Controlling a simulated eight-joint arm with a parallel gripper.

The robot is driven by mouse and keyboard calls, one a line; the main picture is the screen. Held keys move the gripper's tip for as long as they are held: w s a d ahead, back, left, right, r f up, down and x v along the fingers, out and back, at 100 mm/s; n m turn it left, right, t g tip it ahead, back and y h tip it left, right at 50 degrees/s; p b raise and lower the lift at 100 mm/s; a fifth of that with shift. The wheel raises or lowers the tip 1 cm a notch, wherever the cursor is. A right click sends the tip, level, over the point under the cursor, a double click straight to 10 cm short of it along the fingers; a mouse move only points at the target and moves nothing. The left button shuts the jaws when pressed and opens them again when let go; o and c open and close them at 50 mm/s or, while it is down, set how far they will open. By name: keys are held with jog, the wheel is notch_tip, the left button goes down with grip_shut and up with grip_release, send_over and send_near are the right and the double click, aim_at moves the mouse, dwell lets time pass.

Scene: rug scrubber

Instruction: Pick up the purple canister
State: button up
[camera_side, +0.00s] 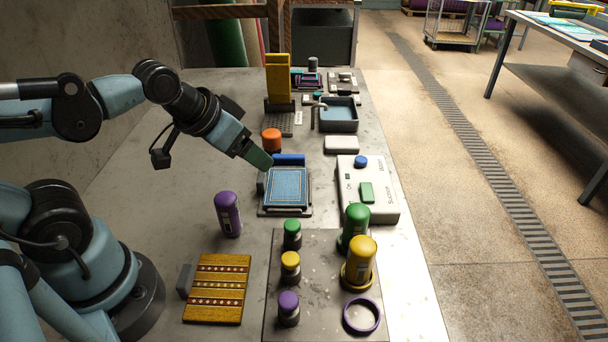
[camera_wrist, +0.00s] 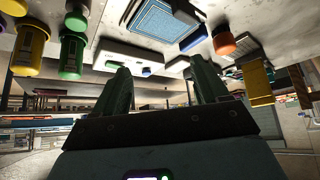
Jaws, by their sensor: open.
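The purple canister (camera_side: 228,213) stands on the metal table in the side view, left of the grey plate with jars and behind the yellow patterned rug. Nothing touches it. I cannot make it out for sure in the wrist view. My gripper (camera_side: 262,160) is above the table near the blue rug pad, up and to the right of the canister and apart from it. In the wrist view its two dark green fingers (camera_wrist: 163,82) are spread with nothing between them.
Green (camera_side: 355,226) and yellow (camera_side: 359,262) canisters stand at the plate's right, near a purple ring (camera_side: 362,316). Small jars line the plate's left side. The blue pad (camera_side: 287,188), control box (camera_side: 378,205) and orange-topped canister (camera_side: 271,139) are behind. Left of the purple canister is bare table.

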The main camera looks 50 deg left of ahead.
aim_at(224, 196)
jog(key=s+m+g, duration=0.1)
jog(key=g, duration=0.1)
jog(key=s+m+g, duration=0.1)
jog(key=m+g, duration=0.1)
jog(key=s+m+g, duration=0.1)
jog(key=m+g, duration=0.1)
jog(key=shift+s, duration=0.3)
jog(key=shift+s+r+m+g, duration=0.1)
jog(key=shift+s+m+g, duration=0.35)
jog(key=shift+m+g, duration=0.2)
jog(key=shift+s+f, duration=0.1)
jog(key=shift+f, duration=3.25)
jog(key=shift+s+f, duration=0.25)
jog(key=shift+f, duration=0.45)
jog(key=shift+s+f, duration=0.2)
jog(key=shift+f, duration=1.75)
jog(key=c, duration=1.2)
